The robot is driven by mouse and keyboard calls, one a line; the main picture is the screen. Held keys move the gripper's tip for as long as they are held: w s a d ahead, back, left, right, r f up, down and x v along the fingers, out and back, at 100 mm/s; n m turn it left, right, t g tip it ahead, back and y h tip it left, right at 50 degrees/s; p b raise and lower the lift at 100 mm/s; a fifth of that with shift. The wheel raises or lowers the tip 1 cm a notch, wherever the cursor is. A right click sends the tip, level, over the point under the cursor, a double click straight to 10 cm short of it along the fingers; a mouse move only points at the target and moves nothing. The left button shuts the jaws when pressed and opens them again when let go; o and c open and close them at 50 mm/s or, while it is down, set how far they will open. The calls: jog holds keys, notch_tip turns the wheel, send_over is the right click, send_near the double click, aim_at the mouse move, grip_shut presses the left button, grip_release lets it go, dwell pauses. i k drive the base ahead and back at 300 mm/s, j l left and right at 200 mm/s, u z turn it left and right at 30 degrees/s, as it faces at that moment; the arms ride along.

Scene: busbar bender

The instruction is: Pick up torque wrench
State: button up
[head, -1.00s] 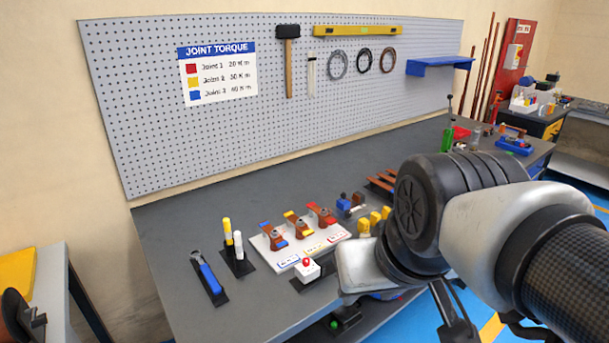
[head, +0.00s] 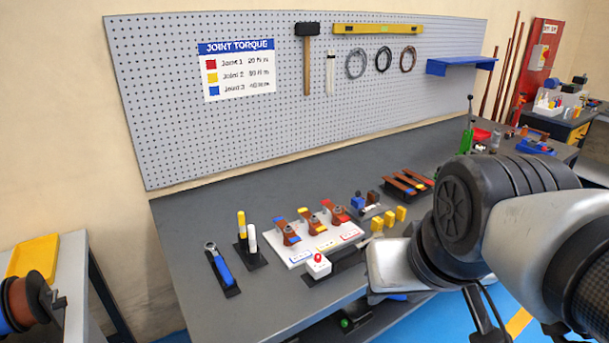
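The torque wrench (head: 222,266), with a blue handle and a metal ratchet head, lies on a dark mat at the left front of the grey workbench (head: 300,190). Its head points away from me, towards the wall. My arm reaches in from the right, and its silver end part (head: 388,266) is over the bench's front edge, to the right of the wrench and well apart from it. The fingers of my gripper cannot be made out, so I cannot see whether it is open or holds anything.
A white board (head: 298,255) with several copper joints stands right of the wrench. A white box with a red button (head: 317,265) sits before it. Yellow and white markers (head: 241,226) stand upright between wrench and board. A side table with a yellow tray (head: 34,257) is at far left.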

aim_at(318, 270)
jog(key=i+l+u, duration=0.65)
jog(key=l+u, duration=0.35)
jog(key=l, duration=0.15)
jog(key=i, duration=0.05)
